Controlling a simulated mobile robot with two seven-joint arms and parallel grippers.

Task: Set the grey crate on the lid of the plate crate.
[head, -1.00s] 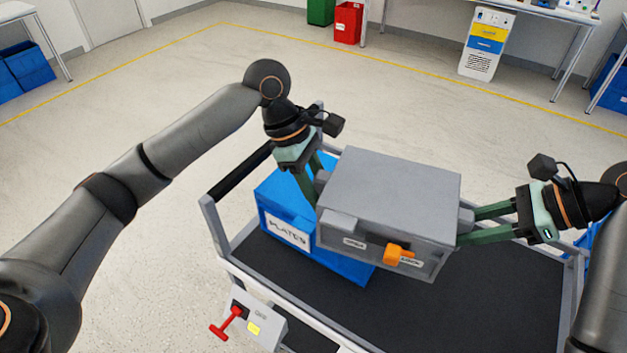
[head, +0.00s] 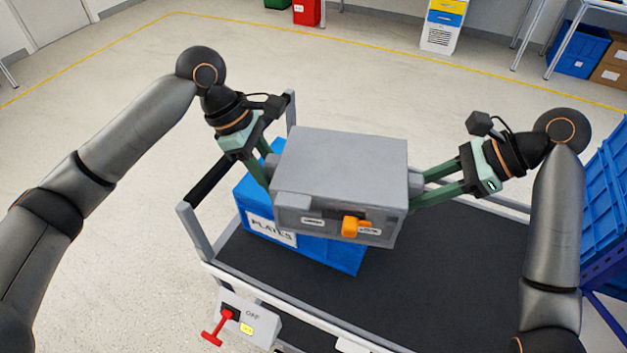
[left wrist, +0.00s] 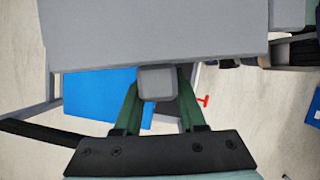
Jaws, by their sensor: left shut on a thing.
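The grey crate (head: 345,160) has an orange rotary knob (head: 356,227) on its front and a stub handle on each side. It is held roughly level above the blue plate crate (head: 310,253), labelled PLATES, and hides most of its lid. I cannot tell whether they touch. My left gripper (head: 269,178) is shut on the left handle; the left wrist view shows this handle (left wrist: 157,83) between the green fingers. My right gripper (head: 415,189) has its fingers at the right handle and appears shut on it. The plate crate also shows blue in the left wrist view (left wrist: 100,95).
The plate crate stands at the left of a cart with a black deck (head: 430,280); the deck's right part is clear. A red lever (head: 217,327) sits on a box at the cart's front. Blue crates (head: 608,200) are stacked at the right.

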